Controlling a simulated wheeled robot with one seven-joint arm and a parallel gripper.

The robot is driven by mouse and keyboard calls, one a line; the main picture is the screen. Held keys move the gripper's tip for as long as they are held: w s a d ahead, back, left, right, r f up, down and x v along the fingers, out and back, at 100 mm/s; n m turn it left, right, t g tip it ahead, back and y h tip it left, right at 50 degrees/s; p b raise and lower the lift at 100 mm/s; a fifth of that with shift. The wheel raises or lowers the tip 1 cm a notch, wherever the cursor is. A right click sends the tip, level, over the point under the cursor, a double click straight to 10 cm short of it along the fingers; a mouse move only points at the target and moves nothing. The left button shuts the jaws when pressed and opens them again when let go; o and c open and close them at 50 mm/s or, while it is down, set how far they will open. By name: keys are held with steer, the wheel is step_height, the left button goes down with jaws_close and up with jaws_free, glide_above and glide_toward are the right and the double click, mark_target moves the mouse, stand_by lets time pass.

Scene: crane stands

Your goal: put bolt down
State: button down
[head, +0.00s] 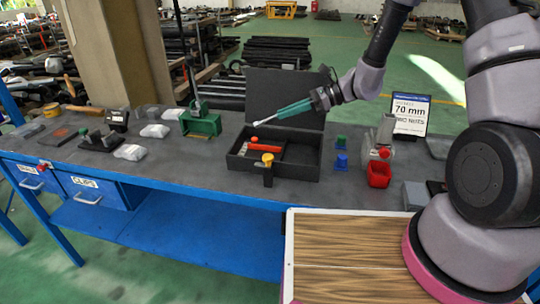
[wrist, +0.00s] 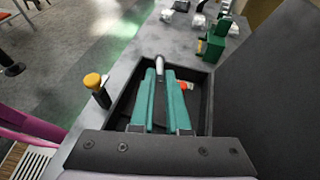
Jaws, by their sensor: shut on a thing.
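My gripper (head: 283,112) has long teal fingers and is shut on a pale grey bolt (head: 264,120). The bolt sticks out past the fingertips, with its end pointing left in the head view and held above the bench. In the wrist view, the bolt (wrist: 160,64) shows between the tips of my gripper (wrist: 159,76). Below is an open black case (head: 313,160) with its lid raised behind. A red-orange item (head: 266,147) lies inside the case; in the wrist view it is partly hidden by the right finger. The bolt looks clear of the case floor.
A yellow-topped black post (head: 267,161) stands at the case's front edge. A green holder (head: 201,123) and white bags (head: 155,131) stand left.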

steer(key=shift+n+g, duration=0.6)
steer(key=shift+s+a+f, duration=0.2)
steer(key=shift+a+f, duration=0.15)
steer(key=shift+f, duration=1.45)
steer(key=shift+s+a+f, duration=0.25)
steer(key=shift+a+f, duration=0.1)
steer(key=shift+f, duration=1.45)
steer(key=shift+s+a+f, duration=0.2)
steer(key=shift+a+f, duration=0.15)
steer(key=shift+f, duration=1.45)
steer(key=shift+f, duration=0.15)
steer(key=c, duration=0.9)
jaws_free()
